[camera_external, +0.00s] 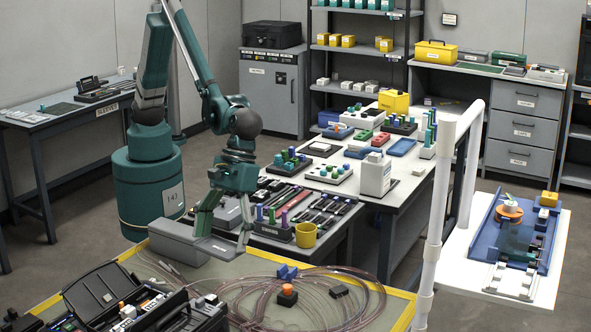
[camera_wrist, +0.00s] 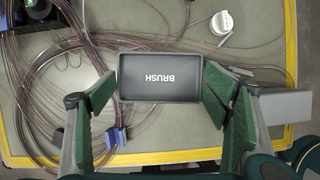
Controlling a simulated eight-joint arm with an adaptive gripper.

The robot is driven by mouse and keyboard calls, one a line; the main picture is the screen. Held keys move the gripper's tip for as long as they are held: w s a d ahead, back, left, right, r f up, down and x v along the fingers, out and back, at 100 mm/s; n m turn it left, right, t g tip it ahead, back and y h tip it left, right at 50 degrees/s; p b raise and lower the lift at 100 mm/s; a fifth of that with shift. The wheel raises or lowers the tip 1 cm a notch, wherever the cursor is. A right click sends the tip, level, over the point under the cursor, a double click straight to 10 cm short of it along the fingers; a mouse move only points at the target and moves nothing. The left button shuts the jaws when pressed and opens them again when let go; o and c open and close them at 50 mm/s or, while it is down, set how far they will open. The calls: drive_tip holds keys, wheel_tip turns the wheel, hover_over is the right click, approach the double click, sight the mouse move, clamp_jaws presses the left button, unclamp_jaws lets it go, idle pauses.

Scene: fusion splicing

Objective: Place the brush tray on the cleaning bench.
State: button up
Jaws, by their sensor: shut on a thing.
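The brush tray (camera_wrist: 160,78) is a small dark rectangular tray marked BRUSH, its lettering upside down in the wrist view. My gripper (camera_wrist: 161,92) is shut on it, with a green pad against each short side. In the external view my gripper (camera_external: 224,243) hangs above the back edge of the yellow-rimmed mat table, with the tray small and partly hidden between its fingers. I cannot read which bench is the cleaning bench; the long middle bench (camera_external: 345,222) behind my gripper carries several trays, bottles and colored blocks.
The yellow-rimmed mat table (camera_external: 230,264) holds coiled clear fiber (camera_external: 335,300), an orange-topped part (camera_external: 287,294) and an open black case (camera_external: 110,300). A grey box (camera_external: 178,238) stands close beside my gripper. A yellow cup (camera_external: 306,235) stands behind it. A white pipe frame (camera_external: 437,215) rises at right.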

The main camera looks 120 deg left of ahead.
sight(226, 246)
wheel_tip(226, 246, up, 9)
drive_tip(key=w+a, duration=0.5)
drive_tip(key=a, duration=0.8)
drive_tip(key=w+a, duration=0.5)
drive_tip(key=a, duration=0.7)
drive_tip(key=w+a+f, duration=0.1)
drive_tip(key=a, duration=2.6)
drive_tip(key=s+a, duration=0.3)
drive_tip(key=a, duration=0.9)
drive_tip(key=s+a, duration=0.3)
drive_tip(key=a, duration=0.9)
drive_tip(key=s+a+n, duration=0.1)
drive_tip(key=s+a, duration=0.7)
drive_tip(key=a, duration=0.4)
drive_tip(key=s+a, duration=0.8)
drive_tip(key=a, duration=0.4)
wheel_tip(226, 246, down, 10)
drive_tip(key=shift+d+f, duration=0.2)
drive_tip(key=shift+d, duration=0.05)
drive_tip(key=shift+f+b, duration=0.55)
drive_tip(key=shift+f, duration=2.55)
